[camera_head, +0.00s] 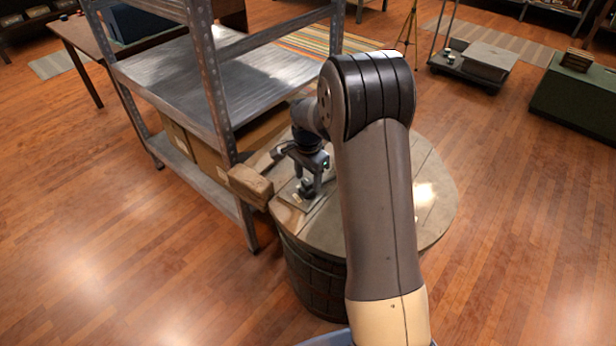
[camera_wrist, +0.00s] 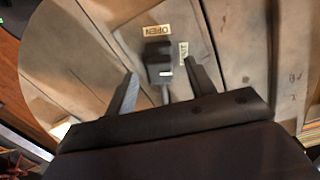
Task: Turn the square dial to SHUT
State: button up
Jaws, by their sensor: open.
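The square dial (camera_wrist: 157,50) is a dark block on a plate on top of a round wooden barrel (camera_head: 437,182). In the wrist view a label reading OPEN (camera_wrist: 156,31), upside down, lies beyond it. A second small label (camera_wrist: 183,52) sits to its right, turned sideways and too blurred to read surely. A white mark (camera_wrist: 165,73) shows on the dial's near side. My gripper (camera_wrist: 161,69) is open, with its fingers at either side of the dial's near part; I cannot tell whether they touch it. In the head view my gripper (camera_head: 312,176) is over the plate (camera_head: 291,200).
A metal shelf (camera_head: 185,85) with cardboard boxes (camera_head: 207,158) stands close on the left. Open wooden floor (camera_head: 510,240) lies to the right of the barrel.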

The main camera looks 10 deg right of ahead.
aim_at(308, 181)
notch_tip(308, 181, up, 10)
jog(key=shift+r+p, duration=0.25)
jog(key=shift+p, duration=0.1)
notch_tip(308, 181, down, 11)
jog(key=shift+r+b, duration=0.15)
jog(key=shift+b, duration=0.25)
jog(key=shift+n, duration=0.3)
dwell(0.4)
